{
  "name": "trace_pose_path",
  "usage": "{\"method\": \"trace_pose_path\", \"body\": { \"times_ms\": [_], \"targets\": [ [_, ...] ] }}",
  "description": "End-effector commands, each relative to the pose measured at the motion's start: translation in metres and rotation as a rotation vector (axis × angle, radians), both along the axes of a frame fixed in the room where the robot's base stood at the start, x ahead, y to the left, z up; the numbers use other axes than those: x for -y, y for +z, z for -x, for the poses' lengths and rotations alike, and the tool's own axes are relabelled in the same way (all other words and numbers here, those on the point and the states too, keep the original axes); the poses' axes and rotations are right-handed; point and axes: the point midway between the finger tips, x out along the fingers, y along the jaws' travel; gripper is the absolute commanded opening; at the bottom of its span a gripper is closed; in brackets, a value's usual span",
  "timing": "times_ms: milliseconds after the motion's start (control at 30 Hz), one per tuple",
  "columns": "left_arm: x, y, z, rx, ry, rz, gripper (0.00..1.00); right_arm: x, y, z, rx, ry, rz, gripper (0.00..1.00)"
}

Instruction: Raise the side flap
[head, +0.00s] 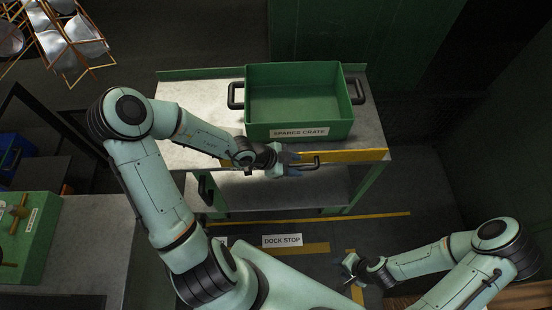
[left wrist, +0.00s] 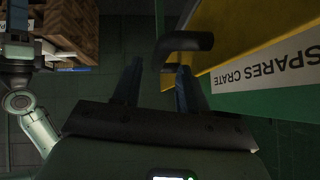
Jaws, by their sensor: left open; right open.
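A yellow panel (head: 352,156), which looks like the side flap, runs along the near edge of the cart's top; how it is hinged cannot be seen. A dark bar handle (head: 305,163) sticks out from it, and shows in the left wrist view (left wrist: 184,42) just beyond my fingertips. My left gripper (head: 289,161) is open at the left part of the handle. In the left wrist view its two fingers (left wrist: 160,70) are apart with nothing held between them. My right gripper (head: 350,268) is open and empty, low at the front right, well away from the panel.
A green crate (head: 298,75) labelled SPARES CRATE stands on the grey cart top (head: 190,95), close behind the panel. A lower shelf (head: 270,190) lies below. A DOCK STOP label (head: 282,240) is on the floor. A workbench (head: 85,235) with a green box (head: 30,225) is at left.

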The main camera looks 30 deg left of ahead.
Motion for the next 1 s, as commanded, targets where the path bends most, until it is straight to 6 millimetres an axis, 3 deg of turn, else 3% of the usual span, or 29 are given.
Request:
{"method": "trace_pose_path", "body": {
  "times_ms": [1000],
  "targets": [
    [-0.044,0.055,0.038,-0.001,0.005,-0.002,0.43,0.000,-0.001,0.002,-0.002,0.000,0.000,0.43]
  ]
}}
